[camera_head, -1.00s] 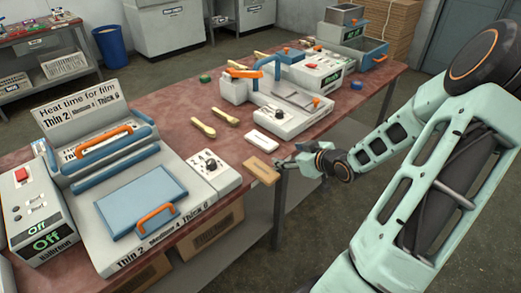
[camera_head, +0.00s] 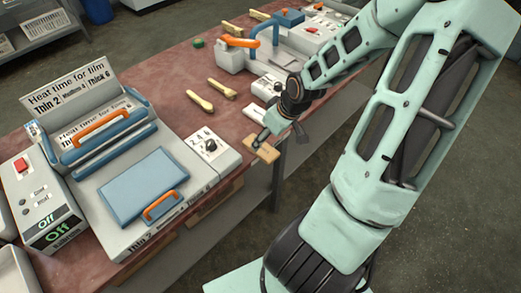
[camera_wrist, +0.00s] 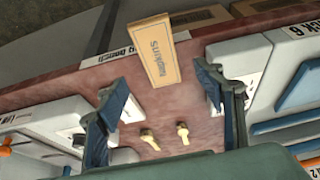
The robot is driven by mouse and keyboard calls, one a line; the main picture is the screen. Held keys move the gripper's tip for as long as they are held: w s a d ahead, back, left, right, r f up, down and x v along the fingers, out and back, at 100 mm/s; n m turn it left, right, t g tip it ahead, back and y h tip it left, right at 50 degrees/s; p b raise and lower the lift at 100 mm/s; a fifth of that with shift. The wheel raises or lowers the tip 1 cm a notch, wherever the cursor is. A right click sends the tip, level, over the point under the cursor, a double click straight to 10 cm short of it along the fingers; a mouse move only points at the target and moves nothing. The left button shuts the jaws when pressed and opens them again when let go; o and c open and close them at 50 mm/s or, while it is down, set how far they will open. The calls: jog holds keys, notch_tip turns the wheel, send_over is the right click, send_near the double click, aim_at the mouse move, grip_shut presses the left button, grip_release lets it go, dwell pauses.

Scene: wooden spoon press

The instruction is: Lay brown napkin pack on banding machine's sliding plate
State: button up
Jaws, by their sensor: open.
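The brown napkin pack (camera_head: 268,151) lies at the table's front edge, right of the heat-sealing machine's dial box. In the wrist view the pack (camera_wrist: 153,50) shows its printed face and reaches past the table edge. My gripper (camera_head: 262,138) is just above the pack in the head view. In the wrist view my gripper (camera_wrist: 163,77) is open, its fingers apart on either side of the pack's line, with nothing between them. The banding machine (camera_head: 232,58), with a blue arch and orange handle, stands farther back. My arm hides much of it, and its sliding plate is hard to make out.
A white pack (camera_head: 266,89) lies behind my gripper, partly hidden. Bare red tabletop (camera_head: 180,75) lies between the machines.

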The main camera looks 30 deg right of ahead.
aim_at(263, 149)
jog(key=shift+s+b+x, duration=0.15)
jog(key=shift+b+x, duration=0.5)
jog(key=shift+x, duration=0.95)
jog(key=shift+s+b+x, duration=0.15)
jog(key=shift+b+x, duration=0.5)
jog(key=shift+x, duration=0.95)
jog(key=shift+d, duration=0.1)
jog(key=c, duration=1)
jog(key=shift+r, duration=0.1)
jog(key=shift+c, duration=0.2)
